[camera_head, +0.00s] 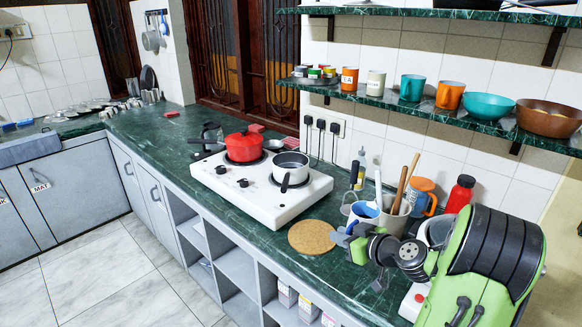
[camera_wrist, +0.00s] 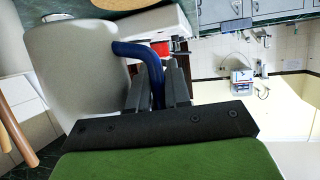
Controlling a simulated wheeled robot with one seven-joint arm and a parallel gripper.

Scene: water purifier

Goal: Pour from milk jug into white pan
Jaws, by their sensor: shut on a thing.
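The milk jug is white with a dark blue handle and fills the left of the wrist view (camera_wrist: 75,70). My gripper (camera_wrist: 158,85) is shut on the jug's handle, with the blue handle between its two fingers. In the head view the jug (camera_head: 362,213) shows near the counter's right part, just beyond my gripper (camera_head: 350,238). The jug looks roughly upright in the head view. What is inside it cannot be made out. The white pan (camera_head: 291,166) sits on the right burner of the white stove (camera_head: 262,200), to the left of the jug, with its black handle toward the front.
A red pot (camera_head: 244,147) stands on the stove's left burner. A round cork mat (camera_head: 312,237) lies between stove and gripper. A utensil holder (camera_head: 394,213), orange mug (camera_head: 422,195) and red bottle (camera_head: 460,194) stand close by. A shelf (camera_head: 400,99) with cups and bowls hangs above.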

